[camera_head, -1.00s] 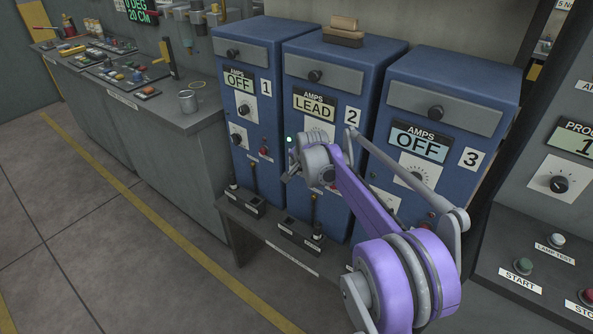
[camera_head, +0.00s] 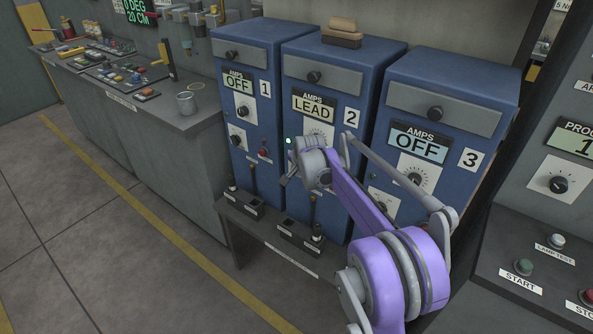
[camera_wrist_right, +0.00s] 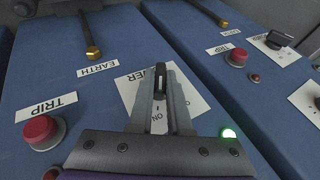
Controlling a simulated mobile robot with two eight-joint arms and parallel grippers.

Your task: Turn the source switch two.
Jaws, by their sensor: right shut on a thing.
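Source cabinet two (camera_head: 335,85) is the middle blue cabinet, with a display reading AMPS LEAD. My right gripper (camera_wrist_right: 158,98) is at this cabinet's front and is shut on a black switch handle (camera_wrist_right: 158,80). The handle stands over a white label plate (camera_wrist_right: 190,95) with ON printed on it; the rest of its wording is partly covered by the fingers. A green lamp (camera_wrist_right: 228,133) is lit beside the gripper. In the head view the lamp (camera_head: 288,141) shows at the cabinet's left edge, and my wrist hides the switch. My left gripper is not in view.
Cabinets one (camera_head: 240,60) and three (camera_head: 440,90) stand close on either side, both displays reading OFF. A red TRIP button (camera_wrist_right: 40,130) and a hanging brass-tipped EARTH rod (camera_wrist_right: 91,45) are near the gripper. A low ledge (camera_head: 270,232) with upright levers runs below.

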